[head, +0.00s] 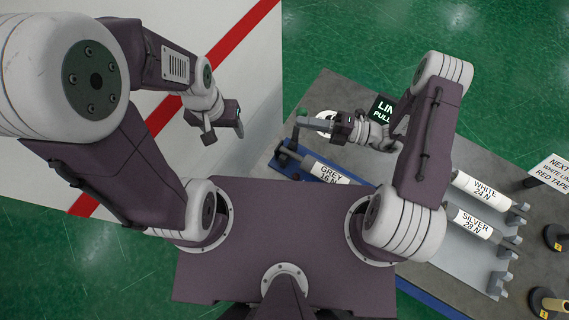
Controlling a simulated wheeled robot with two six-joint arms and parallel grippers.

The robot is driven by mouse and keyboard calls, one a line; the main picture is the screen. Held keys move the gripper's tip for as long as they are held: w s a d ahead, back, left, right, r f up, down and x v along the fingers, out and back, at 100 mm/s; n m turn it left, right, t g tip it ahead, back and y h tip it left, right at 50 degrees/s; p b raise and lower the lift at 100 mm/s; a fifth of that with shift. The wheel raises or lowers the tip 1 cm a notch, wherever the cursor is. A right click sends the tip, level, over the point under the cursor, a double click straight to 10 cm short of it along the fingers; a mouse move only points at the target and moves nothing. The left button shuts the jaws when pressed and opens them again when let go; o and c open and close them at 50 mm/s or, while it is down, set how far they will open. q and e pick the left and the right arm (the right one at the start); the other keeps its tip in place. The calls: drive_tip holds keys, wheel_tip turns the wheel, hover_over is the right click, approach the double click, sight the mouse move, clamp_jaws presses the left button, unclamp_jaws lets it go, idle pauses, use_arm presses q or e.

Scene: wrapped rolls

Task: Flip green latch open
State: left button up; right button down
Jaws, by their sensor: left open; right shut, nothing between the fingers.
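I cannot make out a green latch in the head view; it may be hidden or too small to tell. My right gripper (303,122) is shut and empty, reaching left over the grey table. Its fingertips appear close to a dark upright part (291,142) at the end of the grey roll's holder; I cannot tell whether they touch. The grey roll (328,171), labelled GREY, lies below the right gripper beside a blue edge. My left gripper (225,133) is open and empty, in front of the white surface with the red stripe, away from the table.
A white roll (484,190) and a silver roll (470,221) rest on grey holders at the right of the table (335,92). A dark green sign (381,108) stands behind my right wrist. A white card (553,170) and black-based yellow posts (546,301) are at the right edge.

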drive_tip(key=shift+w+d, duration=0.15)
drive_tip(key=shift+w, duration=0.05)
idle(0.5)
drive_tip(key=s+d+b, duration=0.1)
drive_tip(key=d+b, duration=0.1)
drive_tip(key=d, duration=0.6)
drive_tip(key=shift+s+d+b, duration=0.25)
drive_tip(key=shift+s+b, duration=0.05)
drive_tip(key=shift+b, duration=0.05)
drive_tip(key=shift+d, duration=0.2)
